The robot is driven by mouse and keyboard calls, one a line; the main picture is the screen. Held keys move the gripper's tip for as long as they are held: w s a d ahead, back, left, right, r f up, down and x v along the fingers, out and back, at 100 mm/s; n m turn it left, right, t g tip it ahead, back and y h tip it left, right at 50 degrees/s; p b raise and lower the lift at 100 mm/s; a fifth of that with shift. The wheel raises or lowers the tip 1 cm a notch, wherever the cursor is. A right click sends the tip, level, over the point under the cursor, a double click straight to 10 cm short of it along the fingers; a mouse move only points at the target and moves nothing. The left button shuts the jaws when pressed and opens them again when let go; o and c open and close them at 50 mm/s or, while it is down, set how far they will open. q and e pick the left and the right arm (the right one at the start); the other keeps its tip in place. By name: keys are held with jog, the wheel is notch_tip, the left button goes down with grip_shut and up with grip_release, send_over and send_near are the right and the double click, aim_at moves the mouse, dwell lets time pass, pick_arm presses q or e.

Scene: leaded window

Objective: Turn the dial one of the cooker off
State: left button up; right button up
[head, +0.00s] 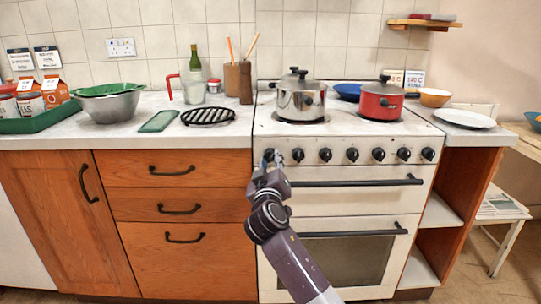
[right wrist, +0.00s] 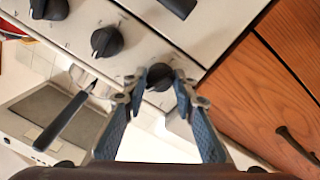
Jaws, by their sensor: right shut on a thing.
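The white cooker (head: 345,190) has a row of several black dials along its front panel. The leftmost dial (head: 268,154) is at the panel's left end, partly covered by my right gripper (head: 274,162). In the right wrist view this dial (right wrist: 160,76) sits between the two blue-grey fingertips of my right gripper (right wrist: 160,82), which is shut on it. The dial's pointer mark cannot be made out. My left gripper is not in view.
Neighbouring dials (head: 298,155) are close to the right. The black oven handle (head: 350,182) runs below the dials. A steel pot (head: 301,99) and a red pot (head: 381,104) stand on the hob. Wooden drawers (head: 180,175) are to the left.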

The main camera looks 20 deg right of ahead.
jog(key=shift+r+n+p, duration=0.1)
jog(key=shift+n+p, duration=0.4)
jog(key=shift+n, duration=0.2)
jog(key=shift+n+p, duration=0.3)
jog(key=shift+n, duration=0.1)
jog(key=n+p, duration=0.1)
jog(key=n, duration=0.1)
jog(key=shift+n+p, duration=0.3)
jog(key=shift+p, duration=0.05)
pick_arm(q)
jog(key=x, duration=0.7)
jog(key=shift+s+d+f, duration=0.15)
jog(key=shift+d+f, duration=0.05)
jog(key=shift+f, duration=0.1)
pick_arm(e)
jog(key=shift+n, duration=0.3)
jog(key=o, duration=1.1)
